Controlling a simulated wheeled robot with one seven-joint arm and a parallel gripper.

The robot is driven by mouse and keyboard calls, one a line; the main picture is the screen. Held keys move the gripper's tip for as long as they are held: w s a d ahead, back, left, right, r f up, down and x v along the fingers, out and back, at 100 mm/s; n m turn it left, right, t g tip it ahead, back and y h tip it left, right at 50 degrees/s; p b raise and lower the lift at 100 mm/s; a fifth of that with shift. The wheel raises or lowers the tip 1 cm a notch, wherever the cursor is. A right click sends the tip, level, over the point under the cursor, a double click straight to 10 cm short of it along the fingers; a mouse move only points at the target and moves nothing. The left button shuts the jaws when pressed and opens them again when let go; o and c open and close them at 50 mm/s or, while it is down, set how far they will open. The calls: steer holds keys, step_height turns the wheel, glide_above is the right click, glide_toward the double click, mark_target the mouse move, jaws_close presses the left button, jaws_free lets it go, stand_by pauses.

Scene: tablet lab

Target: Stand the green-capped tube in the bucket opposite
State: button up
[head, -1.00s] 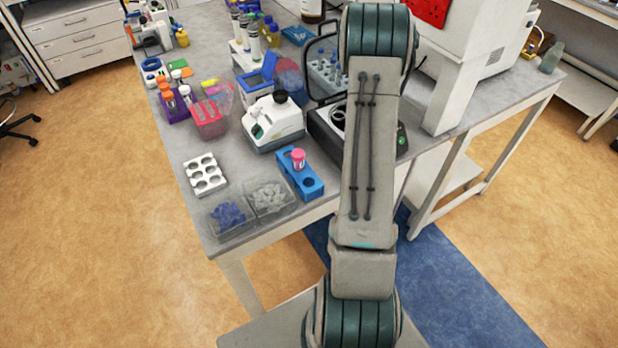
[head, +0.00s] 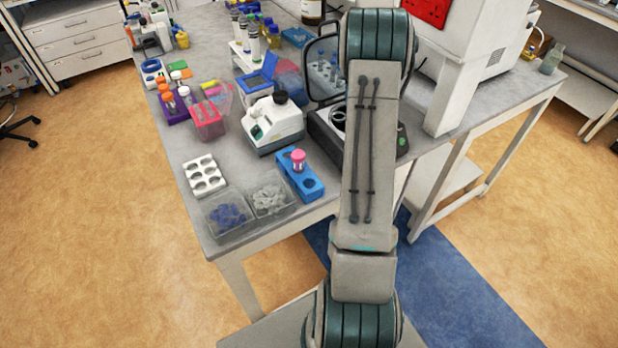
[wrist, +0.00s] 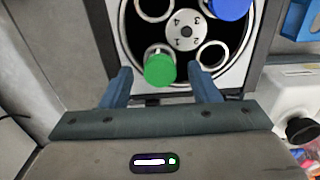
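The green-capped tube (wrist: 160,70) stands in the lower-left bucket of a round rotor (wrist: 186,30) in the wrist view, its cap leaning towards me. A blue-capped tube (wrist: 229,8) is in the upper-right bucket. The upper-left bucket (wrist: 154,6) and lower-right bucket (wrist: 212,55) look empty. My gripper (wrist: 160,82) is open, one finger on each side of the green cap, with gaps visible. In the head view my arm hides the gripper and part of the dark centrifuge (head: 326,137).
A white instrument (head: 272,124) stands left of the centrifuge, and a blue rack (head: 309,187) with a pink-capped tube in front. A white rack (head: 204,175) and two clear bins (head: 228,216) sit near the table's front edge. A tall white machine (head: 455,70) stands to the right.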

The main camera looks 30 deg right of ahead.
step_height(320, 180, up, 14)
steer(key=b, duration=0.1)
steer(key=s+a+r, duration=0.2)
steer(key=a+r, duration=0.2)
steer(key=a, duration=0.7)
steer(key=s+a+r+t, duration=0.1)
steer(key=s+a, duration=0.2)
steer(key=a, duration=0.3)
steer(key=s+a+t, duration=0.1)
steer(key=s+a, duration=0.2)
steer(key=a, duration=0.2)
steer(key=s+a+f, duration=0.4)
steer(key=s+a, duration=0.3)
steer(key=s, duration=0.2)
steer(key=s+a+f+t, duration=0.1)
steer(key=s+a+f, duration=0.3)
steer(key=s+a, duration=0.3)
steer(key=s, duration=0.3)
steer(key=shift+f+t, duration=0.2)
steer(key=shift+t, duration=0.1)
steer(key=shift+s+a, duration=0.1)
